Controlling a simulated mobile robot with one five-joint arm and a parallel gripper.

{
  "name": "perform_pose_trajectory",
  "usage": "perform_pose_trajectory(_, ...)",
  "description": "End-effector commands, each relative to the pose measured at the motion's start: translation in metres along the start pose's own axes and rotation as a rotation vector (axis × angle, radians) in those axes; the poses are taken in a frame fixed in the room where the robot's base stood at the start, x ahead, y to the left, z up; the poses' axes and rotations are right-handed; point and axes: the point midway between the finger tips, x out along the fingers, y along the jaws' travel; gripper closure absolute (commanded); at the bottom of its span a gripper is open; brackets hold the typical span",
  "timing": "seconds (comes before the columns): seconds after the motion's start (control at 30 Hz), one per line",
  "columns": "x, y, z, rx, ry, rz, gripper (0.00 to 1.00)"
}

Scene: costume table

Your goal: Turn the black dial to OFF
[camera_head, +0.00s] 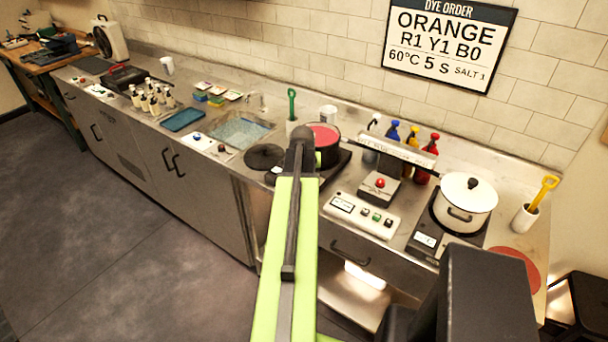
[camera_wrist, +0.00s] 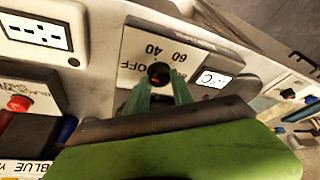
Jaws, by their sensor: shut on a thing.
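The black dial (camera_wrist: 159,69) sits on a pale panel (camera_wrist: 135,45) marked OFF, 40 and 60 in the wrist view. A small red mark shows on the dial; which marking it points to I cannot tell. The green fingers of my gripper (camera_wrist: 160,82) are shut on the dial, one on each side. In the head view my lime-green arm reaches over the counter front near a hotplate bearing a pot of red liquid (camera_head: 324,135), and it hides the dial and my fingertips.
A white panel with buttons (camera_head: 365,213) and a red-button box (camera_head: 380,185) stand to the right. A white lidded pot (camera_head: 466,200) is on another hotplate farther right. A round black lid-like disc (camera_head: 264,156) and a sink (camera_head: 240,131) lie to the left.

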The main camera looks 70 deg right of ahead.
Motion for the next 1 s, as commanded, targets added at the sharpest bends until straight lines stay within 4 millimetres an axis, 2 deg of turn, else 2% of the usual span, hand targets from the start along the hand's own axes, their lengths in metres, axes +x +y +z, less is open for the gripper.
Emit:
perform_pose_trajectory(0.4, 0.0000, 0.0037, 0.0027, -0.176, -0.009, -0.070, 1.00)
perform_pose_trajectory(0.97, 0.0000, 0.0047, 0.0028, -0.203, -0.010, -0.080, 1.00)
perform_pose_trajectory(1.0, 0.0000, 0.0048, 0.0029, -0.203, -0.010, -0.080, 0.69)
